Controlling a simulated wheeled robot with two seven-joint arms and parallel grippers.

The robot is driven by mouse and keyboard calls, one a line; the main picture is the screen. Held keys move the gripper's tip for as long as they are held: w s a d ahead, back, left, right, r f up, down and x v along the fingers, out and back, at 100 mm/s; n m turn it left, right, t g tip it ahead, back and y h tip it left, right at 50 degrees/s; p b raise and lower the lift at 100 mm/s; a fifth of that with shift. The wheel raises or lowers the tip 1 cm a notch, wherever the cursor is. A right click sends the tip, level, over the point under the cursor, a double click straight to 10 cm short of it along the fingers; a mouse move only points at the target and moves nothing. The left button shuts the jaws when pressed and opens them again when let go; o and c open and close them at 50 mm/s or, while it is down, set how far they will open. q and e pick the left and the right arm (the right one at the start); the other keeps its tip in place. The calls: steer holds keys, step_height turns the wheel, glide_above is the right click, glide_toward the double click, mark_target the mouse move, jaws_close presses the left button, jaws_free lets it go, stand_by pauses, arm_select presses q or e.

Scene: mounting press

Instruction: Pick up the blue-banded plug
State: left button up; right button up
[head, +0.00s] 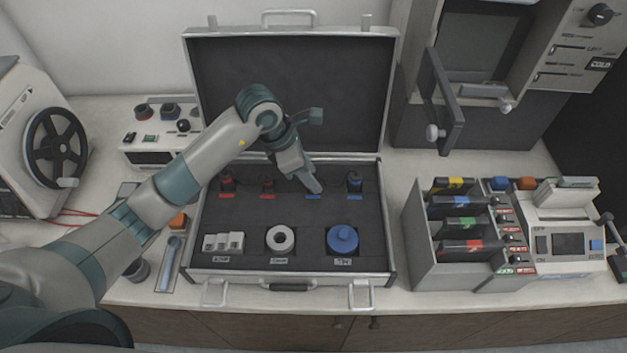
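The open case (388,262) holds a row of small plugs in dark foam. One blue-banded plug (355,181) stands at the right of the row, above a blue label (356,197). A second blue label (312,197) lies just under my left gripper (314,187). The gripper hides the slot behind that label, so I cannot tell whether a plug is in it. My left gripper points down into the case, left of the visible blue-banded plug and apart from it. Its finger gap does not show. My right gripper is not in view.
Two red-marked plugs (227,182) stand left in the row. White blocks (223,242), a white ring (280,239) and a blue round part (342,240) sit in front. The raised lid (290,95) stands behind my arm. A cartridge rack (424,262) is at right.

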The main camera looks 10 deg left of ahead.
arm_select(q)
steer(key=shift+f, duration=0.1)
steer(key=shift+c, duration=0.3)
jaws_close()
steer(key=shift+r+b, duration=0.5)
steer(key=shift+r, duration=0.15)
steer(key=r, duration=0.1)
steer(key=r+b, duration=0.1)
steer(key=d+r, duration=0.1)
steer(key=shift+s+b, duration=0.25)
steer(key=shift+b, duration=0.15)
steer(key=s+d+r+b, duration=0.3)
steer(key=s+d+r, duration=0.3)
steer(key=s+d, duration=0.1)
steer(key=shift+s+d+r, duration=0.2)
steer(key=shift+s+r, duration=0.15)
